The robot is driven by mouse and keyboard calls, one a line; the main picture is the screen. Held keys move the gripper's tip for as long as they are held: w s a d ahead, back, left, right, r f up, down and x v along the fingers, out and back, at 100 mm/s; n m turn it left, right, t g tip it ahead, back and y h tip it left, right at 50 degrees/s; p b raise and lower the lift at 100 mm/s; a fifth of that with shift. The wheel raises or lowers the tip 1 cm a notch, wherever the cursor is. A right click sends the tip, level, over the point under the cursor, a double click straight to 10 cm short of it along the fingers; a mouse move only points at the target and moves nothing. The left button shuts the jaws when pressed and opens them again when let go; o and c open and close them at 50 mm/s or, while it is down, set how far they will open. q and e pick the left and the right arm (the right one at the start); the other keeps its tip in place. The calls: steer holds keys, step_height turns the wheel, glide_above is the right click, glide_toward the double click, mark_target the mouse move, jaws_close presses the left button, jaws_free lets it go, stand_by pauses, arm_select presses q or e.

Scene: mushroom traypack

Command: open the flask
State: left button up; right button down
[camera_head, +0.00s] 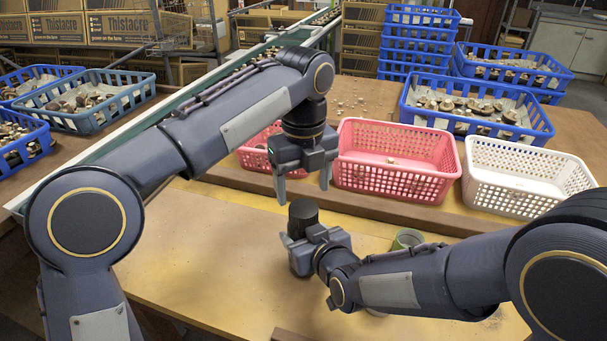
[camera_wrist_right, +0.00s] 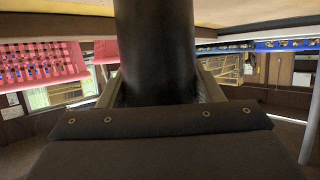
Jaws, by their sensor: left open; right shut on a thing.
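The flask (camera_head: 303,213) is a dark, near-black cylinder standing upright over the yellow-tan table, with its top showing above my right gripper. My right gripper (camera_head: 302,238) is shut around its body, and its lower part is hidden. In the right wrist view the flask (camera_wrist_right: 155,50) fills the middle between the two fingers. My left gripper (camera_head: 305,178) is open and empty, fingers pointing down, just above the flask top and apart from it. I cannot make out a separate lid.
A pink basket (camera_head: 395,180) and a white basket (camera_head: 520,185) stand behind the grippers; another pink basket is partly hidden by my left arm. A green round object (camera_head: 407,238) sits behind my right forearm. Blue crates (camera_head: 475,121) of mushrooms stand farther back. The table's front left is clear.

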mark_target(303, 208)
arm_select(q)
step_height(303, 208, down, 6)
steer(key=shift+r, duration=0.1)
steer(key=shift+c, duration=0.2)
steer(key=c, duration=1)
steer(key=n, duration=0.4)
steer(key=shift+n, duration=0.4)
steer(key=n, duration=0.5)
steer(key=o, duration=1.1)
